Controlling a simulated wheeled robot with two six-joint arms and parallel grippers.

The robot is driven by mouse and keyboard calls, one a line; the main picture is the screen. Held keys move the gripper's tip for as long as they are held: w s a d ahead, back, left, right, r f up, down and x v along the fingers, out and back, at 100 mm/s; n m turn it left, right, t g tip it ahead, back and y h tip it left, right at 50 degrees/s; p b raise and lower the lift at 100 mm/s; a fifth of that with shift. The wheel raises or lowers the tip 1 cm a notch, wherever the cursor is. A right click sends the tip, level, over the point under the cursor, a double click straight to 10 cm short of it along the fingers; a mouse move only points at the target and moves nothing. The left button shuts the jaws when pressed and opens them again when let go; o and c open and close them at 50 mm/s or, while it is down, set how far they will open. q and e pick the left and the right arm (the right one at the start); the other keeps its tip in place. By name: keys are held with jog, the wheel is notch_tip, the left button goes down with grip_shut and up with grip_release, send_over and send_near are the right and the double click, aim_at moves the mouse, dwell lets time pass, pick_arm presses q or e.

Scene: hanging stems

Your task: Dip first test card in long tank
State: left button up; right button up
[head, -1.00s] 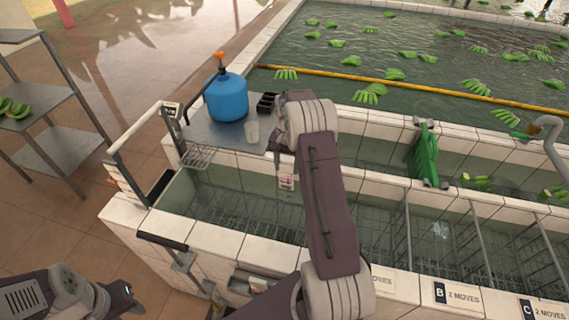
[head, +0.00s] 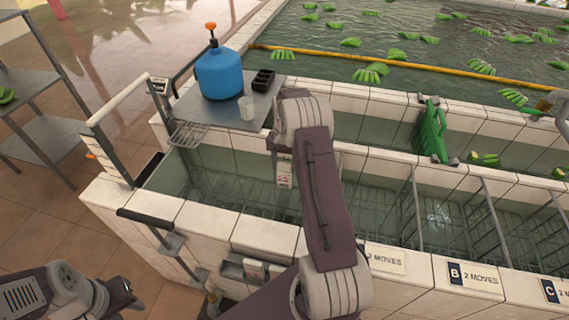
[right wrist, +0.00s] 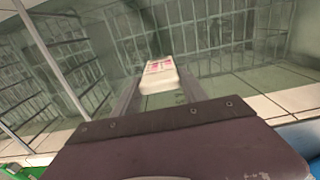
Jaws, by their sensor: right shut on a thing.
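The long tank (head: 198,218) is a white-tiled trough of clear water with wire racks on its floor. My right gripper (head: 284,165) hangs over the tank near its far wall. It is shut on a small white test card (head: 285,178) with red marks. In the right wrist view the card (right wrist: 158,76) sits between the two fingers, with the water and racks behind it. I cannot tell whether its lower end touches the water. My left gripper (head: 126,297) is low at the left, outside the tank, and its finger opening is unclear.
A steel shelf (head: 205,110) past the tank's left part carries a blue jug (head: 220,74), a clear cup (head: 247,108) and a black tray (head: 262,82). A green object (head: 432,133) stands on the far wall. Wire dividers (head: 415,205) cross the tank farther right. A grey holder (head: 245,268) hangs on the front wall.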

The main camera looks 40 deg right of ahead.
aim_at(284, 181)
notch_tip(284, 181, down, 10)
jog(key=b, duration=0.7)
jog(key=shift+r, duration=0.25)
dwell(0.7)
notch_tip(284, 181, up, 27)
jog(key=p, duration=2.2)
jog(key=shift+p, duration=0.35)
